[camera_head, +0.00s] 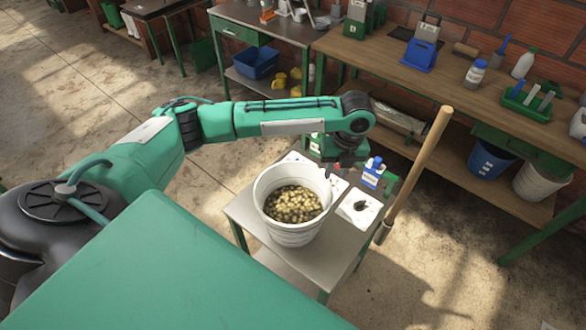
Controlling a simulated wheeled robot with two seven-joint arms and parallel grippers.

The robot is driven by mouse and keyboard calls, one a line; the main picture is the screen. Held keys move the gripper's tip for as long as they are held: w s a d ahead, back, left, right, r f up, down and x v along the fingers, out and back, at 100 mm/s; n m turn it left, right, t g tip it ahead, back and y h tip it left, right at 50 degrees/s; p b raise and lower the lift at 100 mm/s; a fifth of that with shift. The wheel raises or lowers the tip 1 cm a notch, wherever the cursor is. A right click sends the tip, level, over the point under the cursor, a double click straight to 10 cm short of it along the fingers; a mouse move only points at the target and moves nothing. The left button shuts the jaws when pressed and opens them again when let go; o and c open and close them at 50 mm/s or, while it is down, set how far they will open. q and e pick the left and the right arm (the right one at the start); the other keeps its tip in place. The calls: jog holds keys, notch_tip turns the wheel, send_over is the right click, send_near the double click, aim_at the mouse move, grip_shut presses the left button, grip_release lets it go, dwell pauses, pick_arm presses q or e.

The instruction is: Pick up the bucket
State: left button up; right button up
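A white bucket (290,231) stands upright on a small metal table (240,209). It holds many small yellowish-brown pieces. My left arm comes in from the left and reaches over behind the bucket. My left gripper (335,172) points down at the bucket's far right rim, very close to it. I cannot tell whether it touches the rim or whether its fingers are open or shut. My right gripper is not in view.
A blue-and-white bottle (370,174) and a white sheet with a dark item (360,206) are on the small table. A long wooden handle (419,170) leans at its right edge. A long workbench (470,105) with tools stands behind. Floor at left is clear.

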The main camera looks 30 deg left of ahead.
pick_arm(q)
jog(key=p, duration=0.1)
send_over(325, 198)
jog(key=w, duration=0.1)
notch_tip(325, 198, down, 7)
jog(key=f+p, duration=0.1)
jog(key=f, duration=0.1)
jog(key=f+p, duration=0.2)
jog(key=shift+s+f, duration=0.1)
jog(key=shift+s, duration=0.3)
jog(key=shift+f, duration=0.6)
grip_shut()
jog(key=shift+r, duration=0.1)
jog(key=shift+w, duration=0.15)
